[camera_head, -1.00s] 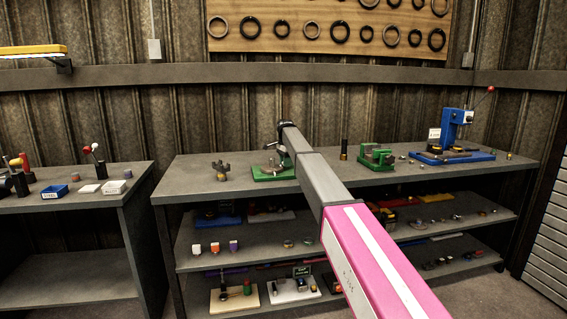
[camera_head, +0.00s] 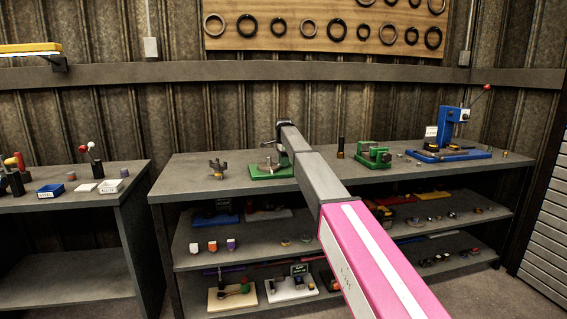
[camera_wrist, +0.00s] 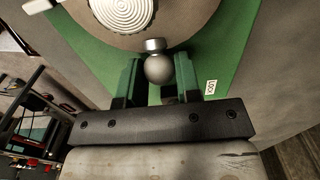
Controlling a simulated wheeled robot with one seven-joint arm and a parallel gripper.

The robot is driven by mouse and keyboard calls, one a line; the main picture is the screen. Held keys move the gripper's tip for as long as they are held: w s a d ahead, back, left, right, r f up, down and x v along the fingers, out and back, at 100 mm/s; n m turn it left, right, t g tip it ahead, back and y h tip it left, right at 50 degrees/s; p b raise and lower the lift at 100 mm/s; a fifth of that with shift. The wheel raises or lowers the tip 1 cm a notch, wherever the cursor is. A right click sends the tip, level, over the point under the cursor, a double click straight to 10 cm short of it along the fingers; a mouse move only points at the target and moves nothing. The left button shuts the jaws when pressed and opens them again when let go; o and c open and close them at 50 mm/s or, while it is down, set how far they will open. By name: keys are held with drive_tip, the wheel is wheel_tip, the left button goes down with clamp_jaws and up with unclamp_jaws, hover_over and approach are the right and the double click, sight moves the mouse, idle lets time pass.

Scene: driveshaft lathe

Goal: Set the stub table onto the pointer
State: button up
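A green fixture (camera_head: 271,172) stands on the bench in the head view, with a metal part on top. My gripper is over this fixture, mostly hidden behind my arm there. In the wrist view the green base (camera_wrist: 222,62) carries a round plate (camera_wrist: 185,22) with a ribbed disc. My gripper (camera_wrist: 159,72) has one green finger on each side of a grey ball (camera_wrist: 159,69) with a metal collar. The fingers sit close to the ball; contact is not clear. I cannot tell which parts are the stub table and the pointer.
A brown-grey pronged part (camera_head: 217,169) stands left of the fixture. A dark cylinder (camera_head: 341,147), a green vise-like device (camera_head: 373,155) and a blue press (camera_head: 450,140) stand to the right. Shelves below hold several small parts. Bare bench (camera_head: 190,180) lies at the left front.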

drive_tip(key=o, duration=0.4)
drive_tip(key=shift+r, duration=0.15)
wheel_tip(320, 180, up, 11)
drive_tip(key=shift+f, duration=0.2)
idle(0.3)
